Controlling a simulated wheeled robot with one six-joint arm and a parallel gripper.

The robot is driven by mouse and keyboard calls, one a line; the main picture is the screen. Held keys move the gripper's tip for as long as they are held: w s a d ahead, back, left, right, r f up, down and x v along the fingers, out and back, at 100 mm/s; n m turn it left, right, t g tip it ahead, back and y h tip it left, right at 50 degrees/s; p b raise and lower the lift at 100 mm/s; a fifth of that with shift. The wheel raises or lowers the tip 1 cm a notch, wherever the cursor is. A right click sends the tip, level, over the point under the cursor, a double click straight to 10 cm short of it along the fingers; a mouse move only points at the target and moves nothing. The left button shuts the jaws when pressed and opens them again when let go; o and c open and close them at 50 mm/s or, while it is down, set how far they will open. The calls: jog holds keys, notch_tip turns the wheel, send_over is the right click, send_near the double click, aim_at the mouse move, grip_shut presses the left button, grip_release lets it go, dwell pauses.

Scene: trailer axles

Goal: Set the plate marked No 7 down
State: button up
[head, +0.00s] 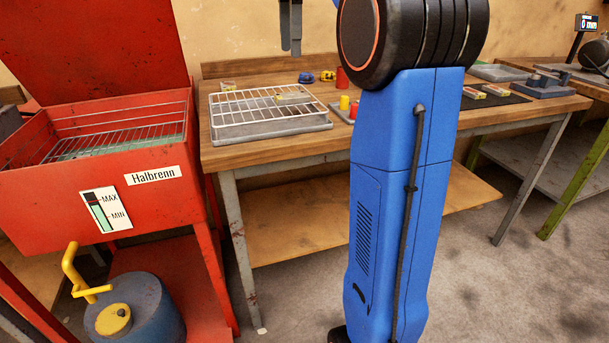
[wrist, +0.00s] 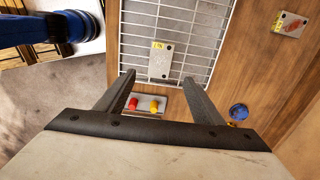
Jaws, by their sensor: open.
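A small grey metal plate with a yellow label (wrist: 160,62) lies on a white wire rack (wrist: 138,22) over a grey tray. In the head view the plate (head: 293,97) lies near the rack's right side. I cannot read its number, so I cannot tell whether it is the plate marked No 7. Another plate with a yellow label (wrist: 291,24) lies on the wood beside the rack. My gripper (wrist: 159,79) is open and empty, its fingers apart above the rack's edge. In the head view my gripper (head: 291,50) hangs above the rack, clear of it.
A red open tank (head: 150,150) labelled Halbrenn stands left of the wooden bench (head: 240,167). A tray with red and yellow pieces (wrist: 145,103) sits beside the rack. Two labelled pieces lie on a dark mat (head: 517,98) at the right. A blue piece (wrist: 238,112) stands on the bench.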

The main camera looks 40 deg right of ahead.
jog(key=s+a+f+n+t, duration=0.1)
jog(key=s+a+f+n, duration=0.4)
jog(key=s+f, duration=0.5)
jog(key=s+a+f+n+t, duration=0.2)
jog(key=s+a+f+n, duration=0.3)
jog(key=s+f+n, duration=0.4)
jog(key=s+a+f+n+t, duration=0.1)
jog(key=s+a+f+n, duration=0.4)
jog(key=s+f, duration=0.6)
notch_tip(320, 180, down, 3)
jog(key=shift+a+r+n+t, duration=0.15)
jog(key=shift+a+n+t, duration=0.25)
jog(key=shift+n, duration=0.7)
jog(key=shift+s, duration=0.1)
